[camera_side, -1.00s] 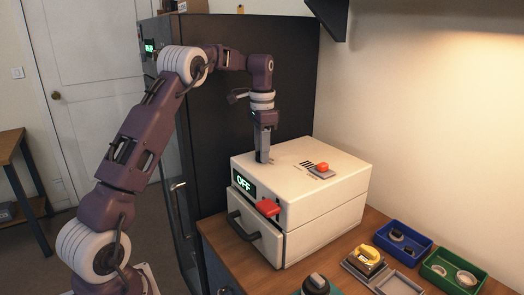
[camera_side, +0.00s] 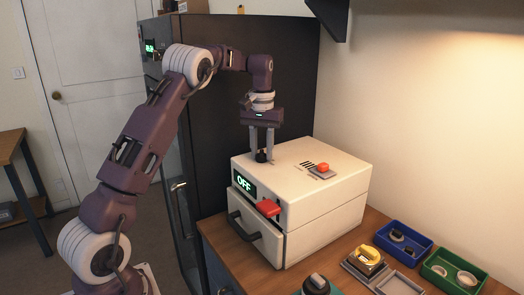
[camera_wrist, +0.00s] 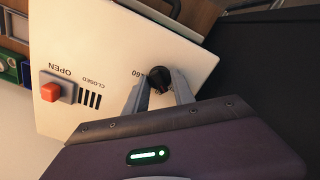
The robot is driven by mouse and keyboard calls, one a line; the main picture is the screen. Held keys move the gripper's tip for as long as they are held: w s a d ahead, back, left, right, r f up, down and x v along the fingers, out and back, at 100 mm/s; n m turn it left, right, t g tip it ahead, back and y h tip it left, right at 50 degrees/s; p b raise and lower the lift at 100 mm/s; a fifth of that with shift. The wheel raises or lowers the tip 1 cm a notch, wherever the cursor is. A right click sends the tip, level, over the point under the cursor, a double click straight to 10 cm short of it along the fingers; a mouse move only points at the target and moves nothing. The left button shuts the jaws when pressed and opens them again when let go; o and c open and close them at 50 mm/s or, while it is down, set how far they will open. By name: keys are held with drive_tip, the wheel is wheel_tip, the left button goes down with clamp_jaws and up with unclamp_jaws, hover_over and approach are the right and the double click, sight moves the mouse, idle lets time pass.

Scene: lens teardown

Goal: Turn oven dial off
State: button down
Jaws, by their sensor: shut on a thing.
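The oven is a cream box (camera_side: 330,185) on the wooden counter, with a lit display (camera_side: 243,184) on its front that reads OFF. A black dial (camera_side: 261,156) sits on its top near the left corner. In the wrist view the dial (camera_wrist: 160,78) is between the two grey fingers, with the mark "60" beside it. My gripper (camera_side: 262,155) points straight down over the oven top and is shut on the dial. In the wrist view my gripper (camera_wrist: 159,84) has a finger on either side of the dial.
A red slider (camera_side: 322,167) sits on the oven top, at the OPEN label in the wrist view (camera_wrist: 51,92). A red lever (camera_side: 268,207) and a drawer handle (camera_side: 243,226) stick out in front. Blue (camera_side: 404,243) and green (camera_side: 452,271) bins stand at right.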

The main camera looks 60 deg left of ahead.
sight(262, 151)
drive_tip(key=shift+n, duration=1.3)
drive_tip(key=shift+r+n, duration=0.1)
drive_tip(key=shift+n, duration=0.2)
drive_tip(key=c, duration=1.1)
unclamp_jaws()
drive_tip(key=shift+o, duration=0.2)
wheel_tip(262, 151, up, 6)
drive_tip(key=shift+a+r, duration=0.1)
drive_tip(key=shift+r, duration=0.4)
